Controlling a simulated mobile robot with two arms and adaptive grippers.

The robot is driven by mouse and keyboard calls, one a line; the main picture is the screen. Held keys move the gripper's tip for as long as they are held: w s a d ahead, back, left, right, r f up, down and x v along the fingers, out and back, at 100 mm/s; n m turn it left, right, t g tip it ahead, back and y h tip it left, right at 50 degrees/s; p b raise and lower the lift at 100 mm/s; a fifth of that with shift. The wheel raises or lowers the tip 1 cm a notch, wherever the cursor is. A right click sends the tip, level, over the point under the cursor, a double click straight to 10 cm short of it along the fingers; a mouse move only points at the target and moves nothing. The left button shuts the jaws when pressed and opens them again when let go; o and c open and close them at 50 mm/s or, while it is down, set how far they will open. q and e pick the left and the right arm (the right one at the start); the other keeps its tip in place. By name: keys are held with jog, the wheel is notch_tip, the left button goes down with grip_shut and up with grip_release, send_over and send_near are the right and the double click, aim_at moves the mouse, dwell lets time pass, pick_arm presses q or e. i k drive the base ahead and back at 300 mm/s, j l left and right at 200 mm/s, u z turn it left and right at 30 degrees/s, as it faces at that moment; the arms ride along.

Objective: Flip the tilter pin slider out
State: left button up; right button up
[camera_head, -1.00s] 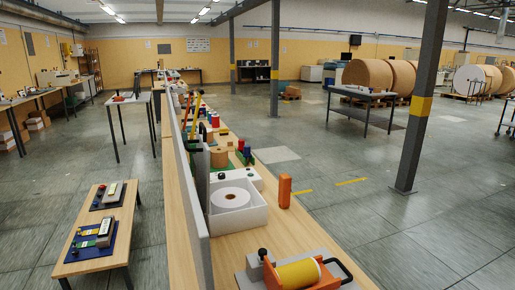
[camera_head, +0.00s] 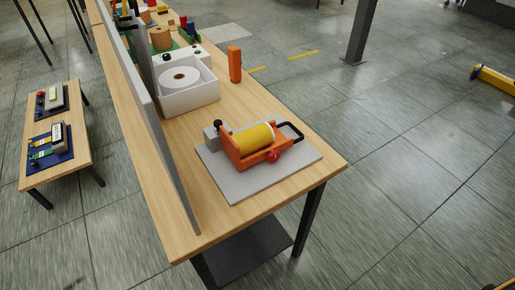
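On the near end of the long wooden table is an orange cradle device (camera_head: 244,160) holding a yellow roll (camera_head: 254,138), likely the tilter. It sits on a grey base plate (camera_head: 236,188). A black loop handle (camera_head: 292,130) is at its right end and a red knob (camera_head: 274,155) is on its front. A grey block (camera_head: 211,138) with a black knob (camera_head: 217,124) stands at its left side. I cannot tell which part is the pin slider, or its position. Neither of my grippers is in view.
A white box (camera_head: 190,101) with a white roll and an upright orange block (camera_head: 234,64) stand behind the device. A grey divider panel (camera_head: 150,110) runs along the table's left. A low wooden table (camera_head: 80,150) stands left.

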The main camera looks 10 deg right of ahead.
aim_at(217, 123)
jog(key=u, duration=0.45)
jog(key=l+u, duration=1.4)
jog(key=u, duration=0.2)
jog(key=k+l, duration=0.2)
jog(key=l, duration=0.2)
jog(key=k+l+u, duration=0.1)
jog(key=l, duration=0.35)
jog(key=k+l, duration=0.25)
jog(key=k+l+u, duration=0.1)
jog(key=l, duration=0.4)
jog(key=k+l, duration=0.35)
jog(key=l+u, duration=0.05)
